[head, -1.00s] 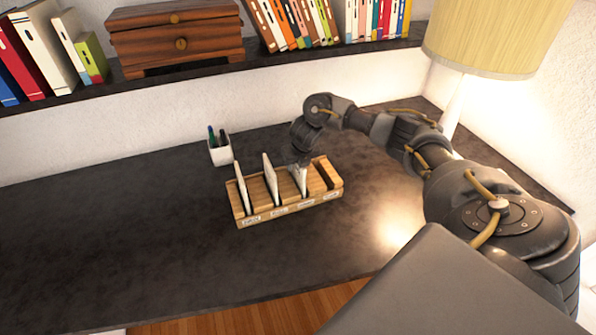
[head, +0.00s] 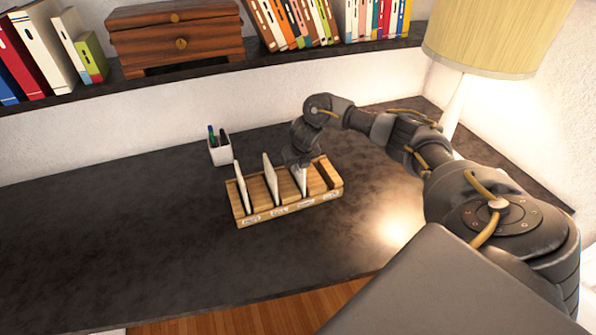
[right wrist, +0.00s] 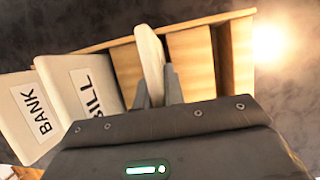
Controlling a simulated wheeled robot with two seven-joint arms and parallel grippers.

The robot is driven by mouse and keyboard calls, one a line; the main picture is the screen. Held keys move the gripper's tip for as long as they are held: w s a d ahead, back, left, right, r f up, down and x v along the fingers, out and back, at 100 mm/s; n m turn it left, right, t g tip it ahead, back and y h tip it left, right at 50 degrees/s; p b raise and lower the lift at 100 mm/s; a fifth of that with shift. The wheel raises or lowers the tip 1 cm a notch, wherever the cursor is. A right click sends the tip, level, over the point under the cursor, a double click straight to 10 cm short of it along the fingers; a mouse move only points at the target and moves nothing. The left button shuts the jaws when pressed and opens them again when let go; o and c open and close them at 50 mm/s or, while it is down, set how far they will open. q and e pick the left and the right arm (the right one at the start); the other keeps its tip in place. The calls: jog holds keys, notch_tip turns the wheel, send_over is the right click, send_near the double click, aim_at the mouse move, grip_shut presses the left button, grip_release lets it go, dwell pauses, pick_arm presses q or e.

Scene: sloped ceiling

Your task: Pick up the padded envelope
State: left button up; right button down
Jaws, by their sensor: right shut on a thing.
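A cream, thick padded envelope (head: 301,183) stands upright in the third slot from the left of a wooden sorter (head: 261,216). My right gripper (head: 301,165) is over this slot, pointing down, and shut on the envelope's upper part. In the right wrist view the padded envelope (right wrist: 149,55) sits between the two grey fingers (right wrist: 157,88). Its lower part is hidden in the slot. My left gripper is not in view.
Envelopes marked BANK (right wrist: 35,118) and BILL (right wrist: 92,92) stand in the other slots; the rightmost slot is empty. A white pen cup (head: 219,152) is behind the sorter. A lamp (head: 485,38) stands at the right. The dark desk's left side is clear.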

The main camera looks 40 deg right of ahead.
notch_tip(320, 180, up, 5)
jog(key=shift+w+r+b, duration=0.1)
jog(key=shift+b, duration=0.3)
notch_tip(320, 180, up, 5)
jog(key=shift+r+p, duration=0.2)
jog(key=shift+p, duration=0.65)
